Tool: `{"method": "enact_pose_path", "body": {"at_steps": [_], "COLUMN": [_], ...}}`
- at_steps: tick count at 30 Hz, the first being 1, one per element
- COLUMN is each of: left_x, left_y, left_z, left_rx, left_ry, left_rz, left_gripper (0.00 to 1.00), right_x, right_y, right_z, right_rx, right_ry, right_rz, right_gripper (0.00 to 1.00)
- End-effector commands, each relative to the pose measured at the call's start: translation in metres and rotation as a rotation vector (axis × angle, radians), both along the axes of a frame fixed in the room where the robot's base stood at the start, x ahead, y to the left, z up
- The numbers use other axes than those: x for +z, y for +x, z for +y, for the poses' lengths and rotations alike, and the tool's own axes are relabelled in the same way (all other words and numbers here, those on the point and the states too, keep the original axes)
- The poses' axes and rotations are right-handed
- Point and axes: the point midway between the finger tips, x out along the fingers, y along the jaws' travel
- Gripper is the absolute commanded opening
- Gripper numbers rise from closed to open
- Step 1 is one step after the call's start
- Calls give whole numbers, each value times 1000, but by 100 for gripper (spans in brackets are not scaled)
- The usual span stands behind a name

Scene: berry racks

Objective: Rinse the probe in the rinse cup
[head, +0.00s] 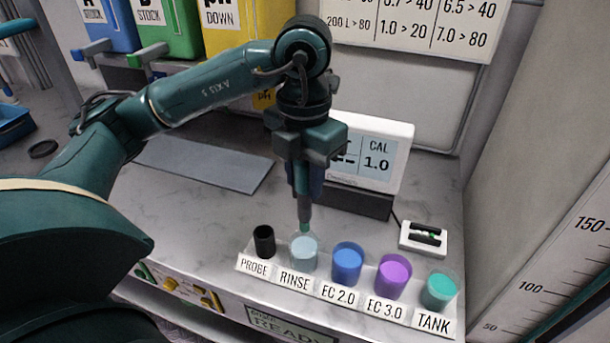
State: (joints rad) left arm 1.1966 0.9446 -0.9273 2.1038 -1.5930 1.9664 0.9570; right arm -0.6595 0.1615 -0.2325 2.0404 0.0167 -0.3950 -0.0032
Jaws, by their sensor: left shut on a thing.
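My left gripper (303,172) points down over the row of cups and is shut on the probe (304,208). The probe hangs roughly upright, its upper part partly hidden by the gripper. Its lower end is at the mouth of the rinse cup (303,253), a clear cup with pale blue liquid behind the RINSE label. I cannot tell whether the tip is in the liquid or just above it. The black probe holder (264,241) to the left, behind the PROBE label, is empty. My right gripper is not in view.
To the right stand the blue EC 2.0 cup (347,263), the purple EC 3.0 cup (393,277) and the teal TANK cup (438,291). A meter reading CAL 1.0 (376,155) stands behind. A grey mat (205,163) lies left on the counter.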

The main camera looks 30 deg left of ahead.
Motion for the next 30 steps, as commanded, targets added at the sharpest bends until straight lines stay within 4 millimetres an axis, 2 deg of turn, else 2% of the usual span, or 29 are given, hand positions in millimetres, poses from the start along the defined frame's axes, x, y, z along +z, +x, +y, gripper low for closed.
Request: {"method": "enact_pose_path", "body": {"at_steps": [5,30], "left_x": [-9,-82], "left_y": [0,0], "left_z": [0,0], "left_rx": [-7,-5], "left_ry": [0,0], "left_rz": [1,0], "left_gripper": [7,7], "right_x": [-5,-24], "right_y": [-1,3], "right_z": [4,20], "right_rx": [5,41], "right_ry": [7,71], "right_rz": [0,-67], "right_gripper": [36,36]}}
